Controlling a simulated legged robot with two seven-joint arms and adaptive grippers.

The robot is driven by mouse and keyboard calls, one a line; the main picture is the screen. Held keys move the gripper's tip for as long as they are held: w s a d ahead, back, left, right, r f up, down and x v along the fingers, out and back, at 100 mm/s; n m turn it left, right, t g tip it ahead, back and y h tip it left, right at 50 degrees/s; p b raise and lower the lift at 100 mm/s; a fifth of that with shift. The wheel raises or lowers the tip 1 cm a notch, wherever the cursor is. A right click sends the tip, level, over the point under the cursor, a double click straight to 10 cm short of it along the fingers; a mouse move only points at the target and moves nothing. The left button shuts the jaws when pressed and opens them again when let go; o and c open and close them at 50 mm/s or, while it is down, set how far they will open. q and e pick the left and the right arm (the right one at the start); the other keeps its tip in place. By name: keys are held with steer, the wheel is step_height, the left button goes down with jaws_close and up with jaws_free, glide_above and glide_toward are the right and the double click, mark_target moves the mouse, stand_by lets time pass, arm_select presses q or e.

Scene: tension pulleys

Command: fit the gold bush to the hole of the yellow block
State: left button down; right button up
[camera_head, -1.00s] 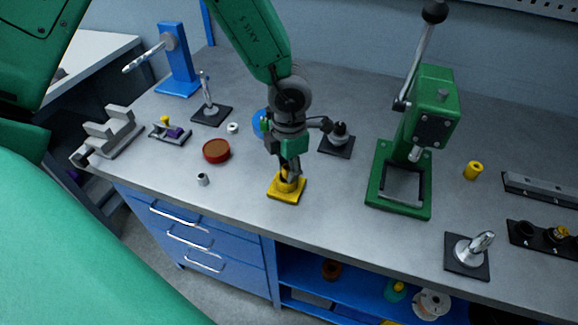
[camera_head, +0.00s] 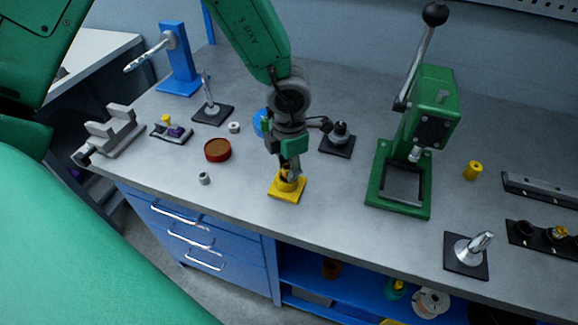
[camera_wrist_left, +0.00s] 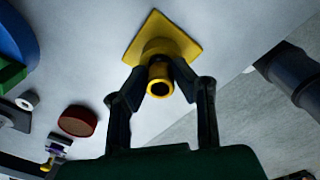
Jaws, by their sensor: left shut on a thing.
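The yellow block (camera_head: 287,193) stands near the front edge of the bench, with a square base and a round raised part. It also shows in the left wrist view (camera_wrist_left: 181,41). My left gripper (camera_head: 289,172) points down at the block. It is shut on the gold bush (camera_wrist_left: 159,89), a short ring with a dark bore, seen between its fingertips in the left wrist view. The bush is in line with the block's round part. The hole is hidden, so I cannot tell whether the bush is in it. My right gripper is not in view.
A green press (camera_head: 400,180) stands right of the block, and a black-based fixture (camera_head: 337,145) behind it. A red-brown round dish (camera_head: 217,150) and a small grey bush (camera_head: 204,179) lie left. A yellow cylinder (camera_head: 473,170) stands far right. Bench around the block is clear.

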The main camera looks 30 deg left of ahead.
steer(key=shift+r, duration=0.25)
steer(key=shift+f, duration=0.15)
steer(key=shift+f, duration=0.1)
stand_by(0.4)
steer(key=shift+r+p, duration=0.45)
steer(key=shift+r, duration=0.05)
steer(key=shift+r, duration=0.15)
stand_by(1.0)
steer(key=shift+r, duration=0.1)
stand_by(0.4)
